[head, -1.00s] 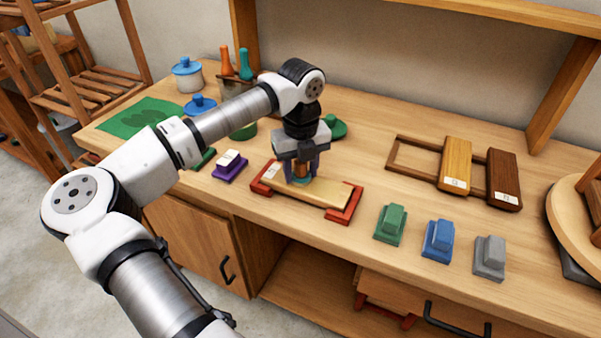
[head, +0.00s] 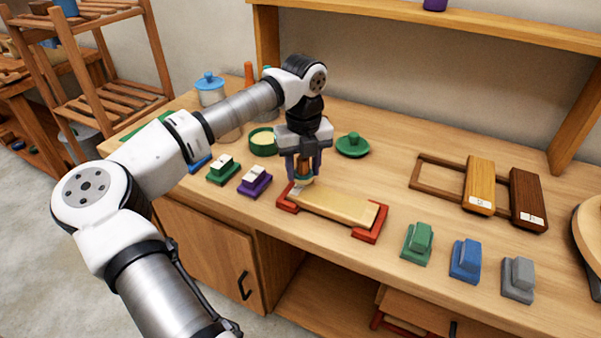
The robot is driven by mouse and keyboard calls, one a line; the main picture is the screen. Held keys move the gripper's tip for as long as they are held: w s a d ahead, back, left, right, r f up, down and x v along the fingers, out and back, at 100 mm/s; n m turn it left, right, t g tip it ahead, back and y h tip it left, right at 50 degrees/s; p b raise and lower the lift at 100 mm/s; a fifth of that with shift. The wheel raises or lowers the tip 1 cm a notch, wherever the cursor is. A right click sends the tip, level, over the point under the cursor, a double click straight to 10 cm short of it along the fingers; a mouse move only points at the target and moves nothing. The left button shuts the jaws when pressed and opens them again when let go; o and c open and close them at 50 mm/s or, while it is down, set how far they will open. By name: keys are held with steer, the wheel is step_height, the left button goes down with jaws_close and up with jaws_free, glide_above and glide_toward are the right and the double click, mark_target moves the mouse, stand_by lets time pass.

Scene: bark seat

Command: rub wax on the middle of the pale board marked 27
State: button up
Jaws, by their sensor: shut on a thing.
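The pale board (head: 340,207) lies flat between red end holders (head: 370,228) on the workbench. A white label (head: 297,189) sits at its left end; its number is too small to read. My gripper (head: 303,167) is shut on an applicator (head: 304,179) with a brown handle, a teal band and a pale pad. The applicator is upright over the board's left end, beside the label; I cannot tell whether the pad touches. An open green tin (head: 263,143) with pale yellow contents stands left of my gripper. Its likely green lid (head: 353,145) lies behind the board.
Green (head: 223,170) and purple (head: 255,181) labelled blocks sit left of the board. Green (head: 416,244), blue (head: 465,260) and grey (head: 517,279) blocks stand at front right. A yellow-brown board (head: 479,186) and a dark board (head: 528,200) lie right. A blue-lidded jar (head: 210,90) stands behind my arm.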

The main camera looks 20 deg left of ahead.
steer(key=shift+a+r+p, duration=0.15)
steer(key=shift+r+p, duration=0.25)
steer(key=shift+r, duration=0.5)
steer(key=shift+r+p, duration=0.7)
steer(key=shift+r, duration=0.75)
